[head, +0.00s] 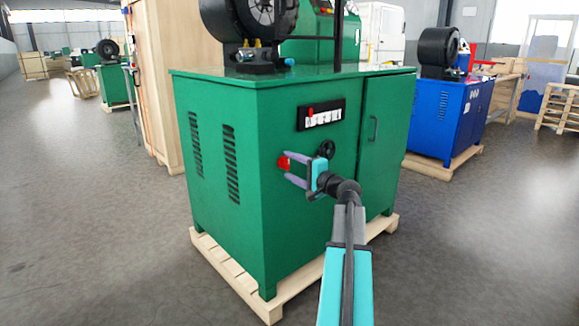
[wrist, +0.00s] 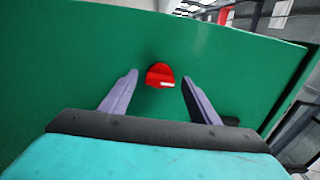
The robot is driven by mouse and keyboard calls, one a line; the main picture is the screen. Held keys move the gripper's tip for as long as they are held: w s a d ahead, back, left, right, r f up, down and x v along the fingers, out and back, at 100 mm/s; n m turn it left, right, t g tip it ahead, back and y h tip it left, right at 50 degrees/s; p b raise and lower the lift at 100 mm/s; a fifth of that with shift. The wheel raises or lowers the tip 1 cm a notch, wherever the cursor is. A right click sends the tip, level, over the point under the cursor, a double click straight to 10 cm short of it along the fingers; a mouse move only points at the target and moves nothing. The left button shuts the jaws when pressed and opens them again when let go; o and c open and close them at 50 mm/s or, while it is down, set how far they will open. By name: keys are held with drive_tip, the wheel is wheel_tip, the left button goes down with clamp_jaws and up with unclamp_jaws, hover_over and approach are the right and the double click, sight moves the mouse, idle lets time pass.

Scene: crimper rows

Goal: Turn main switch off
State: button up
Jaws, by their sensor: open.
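The main switch is a red knob (head: 284,162) on the front of the green crimper cabinet (head: 225,215). In the wrist view the red knob (wrist: 160,75) shows a pale mark near its lower right edge. My gripper (head: 287,168) is in front of the cabinet face at the knob's height. In the wrist view its two purple fingers (wrist: 158,84) are apart, one on each side of the knob. I see green panel between each finger and the knob, so no contact shows. The exact depth between fingertips and knob is hard to tell.
A black round handwheel (head: 327,149) sits right of the knob, close to my gripper. Above it is a black control panel (head: 321,115). The cabinet stands on a wooden pallet (head: 233,277). A blue machine (head: 440,118) stands behind at right.

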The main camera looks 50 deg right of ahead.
drive_tip(key=s+p, duration=0.3)
drive_tip(key=s, duration=0.9)
drive_tip(key=shift+s+a, duration=0.3)
drive_tip(key=shift+a, duration=0.15)
